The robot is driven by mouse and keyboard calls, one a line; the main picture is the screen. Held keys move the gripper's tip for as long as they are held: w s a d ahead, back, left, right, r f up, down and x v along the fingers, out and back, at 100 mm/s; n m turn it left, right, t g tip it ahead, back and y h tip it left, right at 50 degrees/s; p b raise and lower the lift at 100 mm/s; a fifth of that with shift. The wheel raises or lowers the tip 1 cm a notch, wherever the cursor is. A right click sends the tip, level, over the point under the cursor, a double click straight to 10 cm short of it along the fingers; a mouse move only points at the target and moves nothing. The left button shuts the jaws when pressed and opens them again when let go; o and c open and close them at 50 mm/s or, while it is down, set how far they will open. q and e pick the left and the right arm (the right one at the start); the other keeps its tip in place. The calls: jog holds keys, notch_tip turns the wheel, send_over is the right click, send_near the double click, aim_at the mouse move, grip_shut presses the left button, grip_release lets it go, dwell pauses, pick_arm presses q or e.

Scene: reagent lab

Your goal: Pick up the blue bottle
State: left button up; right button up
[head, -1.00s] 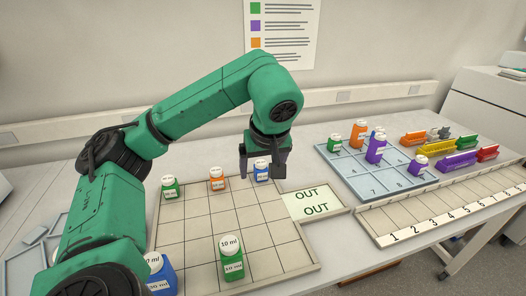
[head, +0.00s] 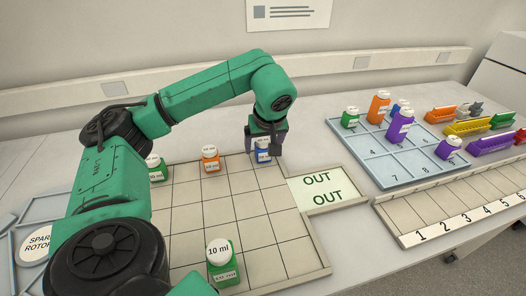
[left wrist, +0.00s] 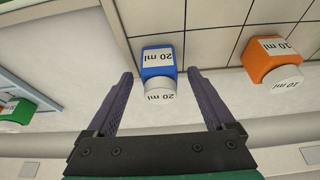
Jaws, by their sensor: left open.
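The blue bottle (head: 262,156) with a white cap and a 20 ml label stands upright at the back right of the gridded tray (head: 284,226). It also shows in the left wrist view (left wrist: 158,62). My left gripper (head: 264,143) is open and points down over it. In the left wrist view one finger of the gripper (left wrist: 160,76) is on each side of the bottle's cap, with a visible gap on both sides. Another blue bottle (head: 401,106) stands partly hidden behind a purple bottle in the blue tray at right. My right gripper is not in view.
An orange bottle (head: 211,160) and a green bottle (head: 158,170) stand left of the blue one. A green 10 ml bottle (head: 223,265) stands at the front. An OUT pad (head: 318,190) adjoins the tray. The blue tray (head: 398,178) holds several bottles.

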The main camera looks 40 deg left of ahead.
pick_arm(q)
jog(key=shift+a+f, duration=0.15)
jog(key=shift+f, duration=0.4)
jog(key=shift+w+a+f, duration=0.1)
jog(key=shift+w+f, duration=0.05)
jog(key=shift+f, duration=0.1)
jog(key=shift+r, duration=0.1)
grip_shut()
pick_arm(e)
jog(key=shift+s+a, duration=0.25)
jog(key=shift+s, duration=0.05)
pick_arm(q)
jog(key=shift+r, duration=0.1)
